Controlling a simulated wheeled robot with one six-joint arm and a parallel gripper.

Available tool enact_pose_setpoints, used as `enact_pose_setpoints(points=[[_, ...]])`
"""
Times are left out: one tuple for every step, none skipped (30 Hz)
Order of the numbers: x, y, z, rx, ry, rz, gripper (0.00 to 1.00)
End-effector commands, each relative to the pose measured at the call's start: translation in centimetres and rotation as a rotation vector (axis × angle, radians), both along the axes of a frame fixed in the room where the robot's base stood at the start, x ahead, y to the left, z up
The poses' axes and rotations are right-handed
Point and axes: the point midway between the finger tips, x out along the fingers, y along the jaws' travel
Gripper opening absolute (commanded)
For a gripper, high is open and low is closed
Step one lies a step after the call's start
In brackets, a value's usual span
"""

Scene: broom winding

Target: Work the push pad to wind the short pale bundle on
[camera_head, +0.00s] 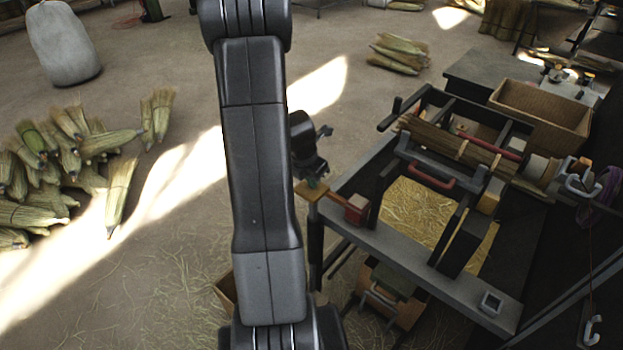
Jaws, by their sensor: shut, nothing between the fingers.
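My gripper (314,176) is shut and empty, pointing down at the left end of the winding bench. Just below its tips is a small ochre pad (313,190) on a post; I cannot tell whether they touch. This may be the push pad. A red block (357,207) sits to its right on the bench's grey front board (420,262). A straw bundle (455,147) with pale ties lies across the winder frame, behind a red handle (432,177). I cannot tell whether it is the short pale bundle. My arm hides part of the floor left of the bench.
An open tan box (540,112) stands behind the winder. Loose straw fills the bench opening (415,215). A wooden box with a green top (392,281) is below the bench. Bundles (75,155) lie on the left floor, more (398,54) at the back. A white sack (64,42) stands back left.

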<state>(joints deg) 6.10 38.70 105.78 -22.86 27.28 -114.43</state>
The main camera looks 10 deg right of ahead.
Motion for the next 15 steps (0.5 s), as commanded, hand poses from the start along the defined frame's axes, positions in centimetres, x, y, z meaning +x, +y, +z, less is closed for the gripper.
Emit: enact_pose_setpoints(points=[[-0.1,0.0,-0.5,0.001,0.002,0.0,0.0],[-0.1,0.0,-0.6,0.001,0.002,0.001,0.0],[-0.1,0.0,-0.8,0.001,0.002,0.001,0.0],[-0.1,0.0,-0.9,0.001,0.002,0.001,0.0],[-0.1,0.0,-1.0,0.001,0.002,0.001,0.0],[-0.1,0.0,-1.2,0.001,0.002,0.001,0.0],[-0.1,0.0,-1.3,0.001,0.002,0.001,0.0],[-0.1,0.0,-1.4,0.001,0.002,0.001,0.0],[-0.1,0.0,-1.6,0.0,0.003,0.0,0.0],[-0.1,0.0,-1.7,0.0,0.003,0.0,0.0],[-0.1,0.0,-1.8,0.0,0.003,0.0,0.0],[-0.1,0.0,-2.0,0.0,0.003,0.0,0.0],[-0.1,0.0,-2.1,0.0,0.003,0.0,0.0],[-0.1,0.0,-2.3,0.0,0.003,0.0,0.0],[-0.1,0.0,-2.4,0.0,0.003,0.0,0.0]])
